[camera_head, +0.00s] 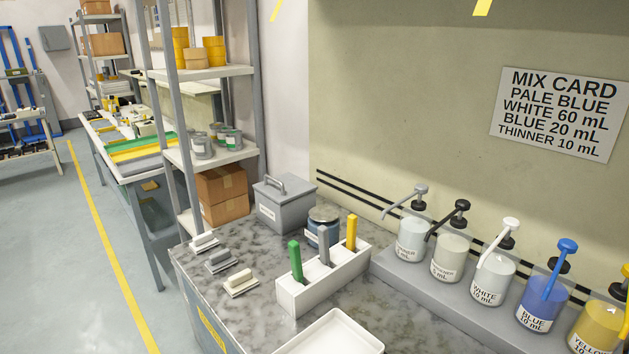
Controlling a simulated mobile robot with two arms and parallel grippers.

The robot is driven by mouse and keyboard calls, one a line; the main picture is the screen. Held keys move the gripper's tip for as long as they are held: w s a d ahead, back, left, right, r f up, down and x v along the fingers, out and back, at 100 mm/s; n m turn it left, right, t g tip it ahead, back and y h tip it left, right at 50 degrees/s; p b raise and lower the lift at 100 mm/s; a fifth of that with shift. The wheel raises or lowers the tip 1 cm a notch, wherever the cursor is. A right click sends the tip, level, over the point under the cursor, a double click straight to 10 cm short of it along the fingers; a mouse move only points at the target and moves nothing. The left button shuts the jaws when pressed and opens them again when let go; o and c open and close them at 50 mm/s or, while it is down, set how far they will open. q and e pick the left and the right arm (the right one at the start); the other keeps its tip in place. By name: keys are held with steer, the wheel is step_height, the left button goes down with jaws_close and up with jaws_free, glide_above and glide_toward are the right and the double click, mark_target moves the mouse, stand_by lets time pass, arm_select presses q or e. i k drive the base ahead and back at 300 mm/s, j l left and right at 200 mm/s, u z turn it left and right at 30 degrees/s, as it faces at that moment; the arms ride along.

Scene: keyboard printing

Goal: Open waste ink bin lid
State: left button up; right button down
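A grey metal bin (285,206) with a pale label stands at the back left corner of the stained counter. Its flat lid (283,188) with a bar handle (270,184) lies closed on top. The label's text is too small to read, so I cannot confirm it is the waste ink bin. Neither of my grippers is in view.
A blue-grey can (321,226) stands right of the bin. A white holder (322,280) with green, grey and yellow handles stands in front. Pump bottles (492,279) line the right side.

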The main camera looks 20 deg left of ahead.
mark_target(287, 187)
steer(key=i+j+z, duration=0.1)
steer(key=j+z, duration=0.8)
steer(key=j, duration=0.25)
